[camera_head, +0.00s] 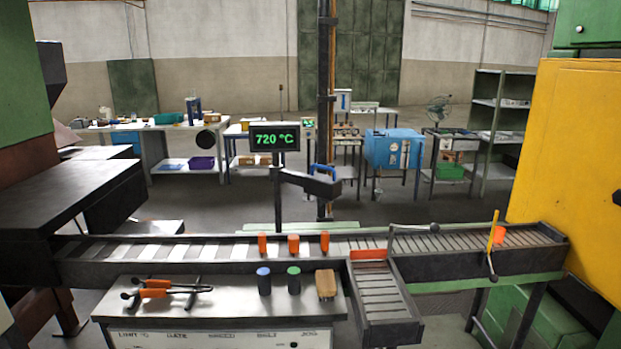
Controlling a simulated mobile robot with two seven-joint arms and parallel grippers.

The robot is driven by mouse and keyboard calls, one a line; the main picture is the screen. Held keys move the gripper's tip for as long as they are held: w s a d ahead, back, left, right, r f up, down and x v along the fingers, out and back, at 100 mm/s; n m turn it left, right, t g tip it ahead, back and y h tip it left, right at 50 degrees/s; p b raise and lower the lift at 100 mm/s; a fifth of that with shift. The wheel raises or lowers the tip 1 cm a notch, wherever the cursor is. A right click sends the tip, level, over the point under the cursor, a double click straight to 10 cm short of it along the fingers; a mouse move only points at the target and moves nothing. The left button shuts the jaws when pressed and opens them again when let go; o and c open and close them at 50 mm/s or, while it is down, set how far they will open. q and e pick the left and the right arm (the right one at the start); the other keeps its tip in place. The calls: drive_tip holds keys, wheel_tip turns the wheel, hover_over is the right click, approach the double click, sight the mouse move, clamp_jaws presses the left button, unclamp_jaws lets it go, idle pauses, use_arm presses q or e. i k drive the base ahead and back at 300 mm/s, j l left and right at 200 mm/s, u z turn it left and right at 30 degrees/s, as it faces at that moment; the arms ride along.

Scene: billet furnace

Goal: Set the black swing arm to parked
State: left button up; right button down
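The black swing arm (312,184) is joined to the dark post (277,190) under a display (275,136) that reads 720 °C in green. The arm reaches from the post toward the right, behind the conveyor, and ends in a thicker black block. A blue handle (323,169) stands on top near its outer end. I see no marking that names its position. Neither of my grippers is in view, so nothing of mine shows touching the arm.
A roller conveyor (200,249) crosses the front, with orange pieces (293,244) along it. A bench (225,309) before it holds orange-handled tongs (165,291), blue and green cylinders and a brush-like block. A yellow lever (492,232) stands at right by a yellow cabinet (570,140).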

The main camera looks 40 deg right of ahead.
sight(327, 189)
drive_tip(key=i+j, duration=0.1)
drive_tip(key=i, duration=0.4)
drive_tip(key=i+j, duration=0.1)
drive_tip(key=i, duration=0.4)
drive_tip(key=z, duration=0.4)
drive_tip(key=i+z, duration=0.1)
drive_tip(key=z, duration=0.25)
drive_tip(key=j+z, duration=0.1)
drive_tip(key=z, duration=0.3)
drive_tip(key=i+j+z, duration=0.1)
drive_tip(key=z, duration=0.25)
